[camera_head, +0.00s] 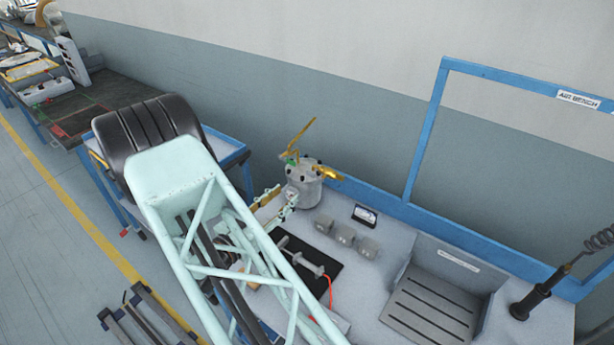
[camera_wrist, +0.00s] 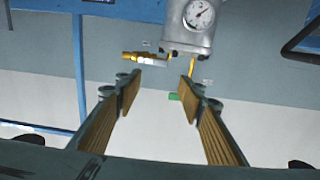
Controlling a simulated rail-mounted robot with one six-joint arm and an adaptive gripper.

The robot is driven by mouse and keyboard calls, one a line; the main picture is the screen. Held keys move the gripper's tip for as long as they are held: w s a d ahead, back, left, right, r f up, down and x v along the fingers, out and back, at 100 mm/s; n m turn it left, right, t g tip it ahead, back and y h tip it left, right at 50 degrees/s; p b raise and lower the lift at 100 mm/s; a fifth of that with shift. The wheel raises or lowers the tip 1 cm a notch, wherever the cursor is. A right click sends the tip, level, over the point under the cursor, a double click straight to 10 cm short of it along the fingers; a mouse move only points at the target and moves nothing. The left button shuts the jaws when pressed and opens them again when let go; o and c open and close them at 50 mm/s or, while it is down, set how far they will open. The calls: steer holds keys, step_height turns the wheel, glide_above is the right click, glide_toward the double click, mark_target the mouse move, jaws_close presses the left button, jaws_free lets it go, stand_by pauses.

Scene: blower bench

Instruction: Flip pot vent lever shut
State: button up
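The pot (camera_head: 305,188) is a grey metal cylinder at the back left of the bench. In the wrist view it appears upside down at the top (camera_wrist: 190,42), with a round gauge (camera_wrist: 199,14). A yellow lever (camera_head: 303,132) rises at a slant above its lid near a small green part (camera_head: 291,161). The green part (camera_wrist: 174,96) also shows in the wrist view beside the right finger, which may hide some of the lever. My gripper (camera_wrist: 160,95) is open and empty, facing the pot with a gap. In the head view my arm partly covers it.
A brass fitting (camera_head: 328,172) sticks out of the pot's side. Several grey blocks (camera_head: 344,234), a black mat (camera_head: 318,268) and a grey tray (camera_head: 432,308) are on the bench. A blue frame (camera_head: 428,130) stands at the back, and a black chair (camera_head: 150,125) is at left.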

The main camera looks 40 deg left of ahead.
mark_target(310, 173)
steer(key=shift+w, duration=0.1)
steer(key=shift+w+a+p, duration=0.2)
steer(key=shift+w+p, duration=0.25)
steer(key=shift+w, duration=2.95)
steer(key=shift+w+a+p, duration=0.15)
steer(key=shift+w+p, duration=0.3)
steer(key=shift+w, duration=2.95)
steer(key=c, duration=0.9)
